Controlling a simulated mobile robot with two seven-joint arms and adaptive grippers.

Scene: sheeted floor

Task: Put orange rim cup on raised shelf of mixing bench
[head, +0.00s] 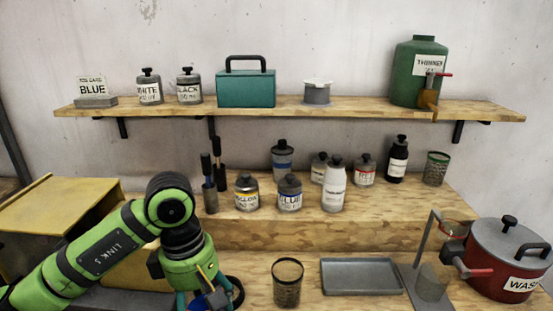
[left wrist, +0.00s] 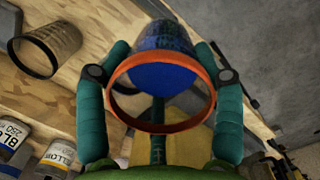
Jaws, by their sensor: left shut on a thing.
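The orange rim cup shows in the left wrist view (left wrist: 162,62), with its orange rim toward the camera and blue on its body. In the head view my left gripper (head: 207,296) is at the bottom edge, low in front of the bench's raised shelf (head: 380,207). Only a small blue and orange part of the cup shows there; the arm and the picture edge hide the rest. My right gripper is not in view.
The raised shelf holds several bottles and jars, including a white bottle (head: 334,187), and a green-rim cup (head: 435,168) at right. Below stand a dark-rim cup (head: 287,284), a grey tray (head: 361,276) and a red pot (head: 503,262). The raised shelf's front right is clear.

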